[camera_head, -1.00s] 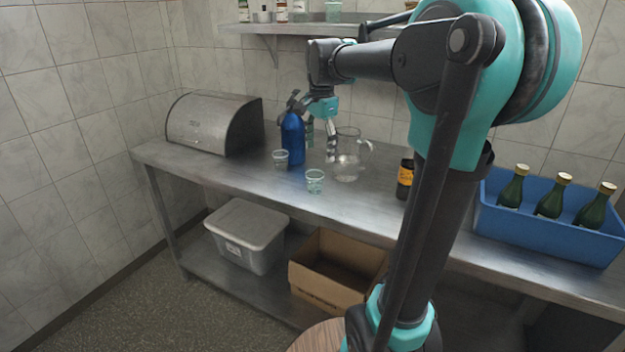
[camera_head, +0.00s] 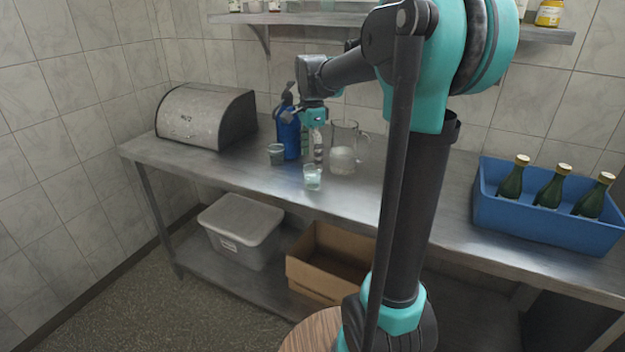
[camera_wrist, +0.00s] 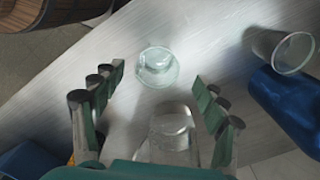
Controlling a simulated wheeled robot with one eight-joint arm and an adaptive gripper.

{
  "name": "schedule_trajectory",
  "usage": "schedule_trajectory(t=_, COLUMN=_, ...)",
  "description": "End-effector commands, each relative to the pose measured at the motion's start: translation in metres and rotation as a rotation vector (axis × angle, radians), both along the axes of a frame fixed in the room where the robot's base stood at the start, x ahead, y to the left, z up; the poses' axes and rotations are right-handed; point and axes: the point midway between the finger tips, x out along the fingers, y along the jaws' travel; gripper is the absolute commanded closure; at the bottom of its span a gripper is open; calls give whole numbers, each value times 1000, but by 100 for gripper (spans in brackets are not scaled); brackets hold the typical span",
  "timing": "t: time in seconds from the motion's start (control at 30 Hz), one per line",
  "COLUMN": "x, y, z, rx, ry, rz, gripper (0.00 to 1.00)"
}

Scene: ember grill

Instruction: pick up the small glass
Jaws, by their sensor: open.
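A small clear glass (camera_head: 312,178) stands upright near the front of the metal table. In the wrist view the small glass (camera_wrist: 158,67) lies ahead of and between my fingertips, not touching them. A second clear glass (camera_head: 276,154) stands to its left, by the blue bottle (camera_head: 288,135); it also shows at the right of the wrist view (camera_wrist: 283,50). My gripper (camera_head: 312,148) is open and empty, pointing down above and behind the small glass. In the wrist view its spread fingers (camera_wrist: 158,88) frame the space before the small glass.
A clear glass pitcher (camera_head: 343,155) stands close behind the small glass, to the right of my gripper. A metal bread box (camera_head: 190,118) is at left, a blue crate (camera_head: 540,223) with green bottles at right. The table front is clear around the glass.

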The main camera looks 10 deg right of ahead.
Motion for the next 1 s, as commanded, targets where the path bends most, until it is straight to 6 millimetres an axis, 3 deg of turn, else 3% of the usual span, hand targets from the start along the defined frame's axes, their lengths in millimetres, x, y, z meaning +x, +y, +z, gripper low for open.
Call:
schedule_trajectory(t=0.17, x=0, y=-1, z=-10, rx=0, ry=0, rz=0, gripper=27)
schedule_trajectory(t=0.5, x=-2, y=-3, z=-53, rx=0, ry=0, rz=1, gripper=27)
schedule_trajectory(t=0.8, x=-2, y=-3, z=-57, rx=0, ry=0, rz=1, gripper=27)
schedule_trajectory(t=1.0, x=-2, y=-3, z=-57, rx=0, ry=0, rz=0, gripper=52)
